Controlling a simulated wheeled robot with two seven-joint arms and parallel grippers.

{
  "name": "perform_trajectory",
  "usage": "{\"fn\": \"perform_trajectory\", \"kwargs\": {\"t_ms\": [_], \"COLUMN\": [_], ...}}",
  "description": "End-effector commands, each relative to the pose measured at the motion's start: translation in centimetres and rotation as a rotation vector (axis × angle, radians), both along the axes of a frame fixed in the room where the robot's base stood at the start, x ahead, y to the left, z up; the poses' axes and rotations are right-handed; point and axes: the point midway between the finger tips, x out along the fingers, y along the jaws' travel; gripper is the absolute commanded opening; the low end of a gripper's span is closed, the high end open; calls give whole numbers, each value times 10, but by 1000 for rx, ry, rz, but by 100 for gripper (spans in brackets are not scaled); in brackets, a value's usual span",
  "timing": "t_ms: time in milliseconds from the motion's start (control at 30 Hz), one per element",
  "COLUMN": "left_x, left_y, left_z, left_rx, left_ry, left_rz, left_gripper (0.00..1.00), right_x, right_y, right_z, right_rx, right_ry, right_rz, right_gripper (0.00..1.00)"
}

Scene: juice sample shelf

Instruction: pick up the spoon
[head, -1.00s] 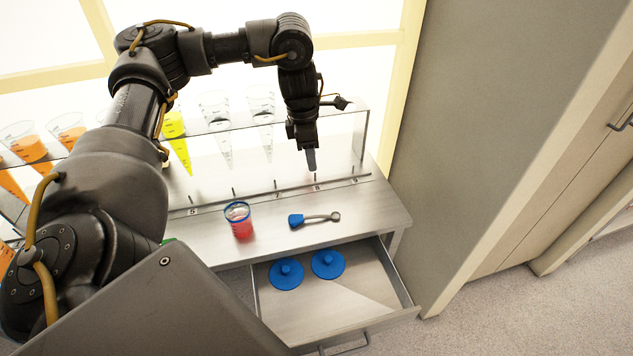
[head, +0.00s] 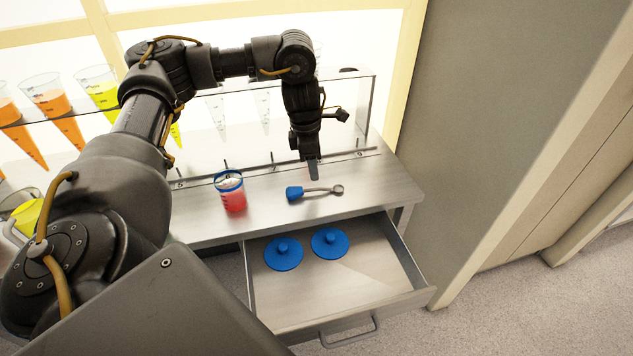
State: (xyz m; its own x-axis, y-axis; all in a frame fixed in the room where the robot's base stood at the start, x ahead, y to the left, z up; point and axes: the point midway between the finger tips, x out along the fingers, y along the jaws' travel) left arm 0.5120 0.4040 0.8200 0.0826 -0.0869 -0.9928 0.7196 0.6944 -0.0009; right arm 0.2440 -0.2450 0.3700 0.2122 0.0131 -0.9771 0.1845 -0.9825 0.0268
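The spoon (head: 315,192) lies on the steel table top, with a blue end to the left and a grey shaft ending in a small round grey end to the right. My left gripper (head: 313,172) points down just behind and above the spoon's shaft, apart from it as far as I can see. Only a narrow view of its fingers shows, so I cannot tell if they are open or shut. My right gripper is not in view.
A cup of red liquid (head: 232,196) stands left of the spoon. Below, an open drawer (head: 345,310) holds two blue lids (head: 283,254) (head: 329,242). A clear rack with cones (head: 104,92), some filled orange or yellow, stands behind. A grey cabinet (head: 500,110) is at right.

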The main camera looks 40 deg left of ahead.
Motion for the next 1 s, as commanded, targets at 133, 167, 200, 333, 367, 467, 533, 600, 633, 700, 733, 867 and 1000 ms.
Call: {"fn": "perform_trajectory", "kwargs": {"t_ms": [133,167,200,333,367,467,533,600,633,700,733,867,1000], "left_x": [1,1,1,1,1,-1,-2,-2,-1,0,0,0,0], "left_y": [-1,-1,-2,-2,-2,-4,-5,-7,-7,-8,-8,-8,-8], "left_z": [-14,-15,-15,-16,-18,-33,-42,-52,-55,-62,-64,-67,-67], "left_rx": [-1,-1,-1,-1,0,-1,1,-1,0,0,0,0,0], "left_ry": [1,1,-1,-1,0,4,3,2,3,1,1,0,0], "left_rz": [0,0,0,0,0,0,-1,0,0,1,1,1,1], "left_gripper": [38,38,38,38,38,38,38,38,38,38,38,38,38], "right_x": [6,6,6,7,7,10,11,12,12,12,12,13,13], "right_y": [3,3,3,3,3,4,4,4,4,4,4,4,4], "right_z": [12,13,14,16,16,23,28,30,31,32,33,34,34], "right_rx": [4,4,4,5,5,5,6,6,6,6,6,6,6], "right_ry": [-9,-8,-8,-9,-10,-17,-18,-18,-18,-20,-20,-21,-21], "right_rz": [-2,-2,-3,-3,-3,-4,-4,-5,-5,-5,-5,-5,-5], "right_gripper": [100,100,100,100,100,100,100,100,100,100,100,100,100]}}
